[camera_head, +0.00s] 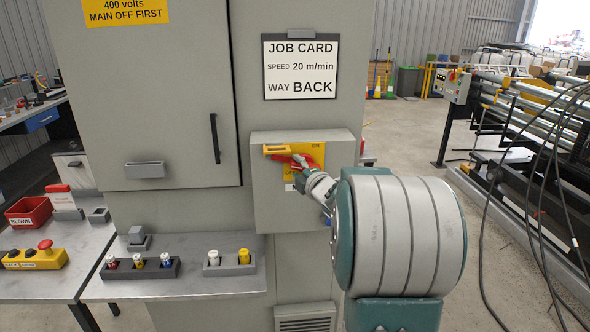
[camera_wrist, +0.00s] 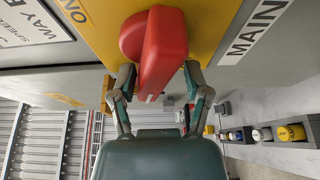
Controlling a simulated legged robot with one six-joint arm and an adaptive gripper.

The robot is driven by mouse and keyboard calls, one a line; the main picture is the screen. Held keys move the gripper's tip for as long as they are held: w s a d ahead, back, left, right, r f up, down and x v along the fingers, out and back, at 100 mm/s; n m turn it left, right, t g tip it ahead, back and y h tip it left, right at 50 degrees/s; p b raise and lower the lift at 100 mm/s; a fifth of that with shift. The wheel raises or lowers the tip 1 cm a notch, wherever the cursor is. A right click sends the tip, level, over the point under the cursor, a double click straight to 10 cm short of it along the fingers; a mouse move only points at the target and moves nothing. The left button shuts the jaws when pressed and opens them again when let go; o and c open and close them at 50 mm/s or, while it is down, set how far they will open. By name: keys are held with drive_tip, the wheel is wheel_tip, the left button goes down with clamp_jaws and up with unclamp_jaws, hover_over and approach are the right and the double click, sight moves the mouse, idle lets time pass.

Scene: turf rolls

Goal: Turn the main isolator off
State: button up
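The isolator box (camera_head: 267,205) is a grey box on the front of the tall grey cabinet. Its yellow plate (camera_head: 315,150) carries a red handle (camera_head: 290,159), and the plate's top right corner bears small lettering. In the wrist view the red handle (camera_wrist: 162,55) fills the space between my fingers. My gripper (camera_wrist: 160,70) is at the handle with its fingers spread, one on each side; firm contact is not clear. In the head view my gripper (camera_head: 306,171) and forearm hide part of the plate and the label below it.
A job card (camera_head: 301,68) hangs above the box. At the left, a bench (camera_head: 190,282) holds fuse holders (camera_head: 140,268), and a red bin (camera_head: 28,212) and a yellow button box (camera_head: 35,258) stand beyond it. Cables (camera_head: 545,150) hang at the right, before the roller machine (camera_head: 530,95).

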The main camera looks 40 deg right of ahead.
drive_tip(key=shift+s+d, duration=0.1)
drive_tip(key=shift+d, duration=0.05)
drive_tip(key=s+a, duration=0.2)
drive_tip(key=s, duration=0.9)
drive_tip(key=shift+s, duration=0.35)
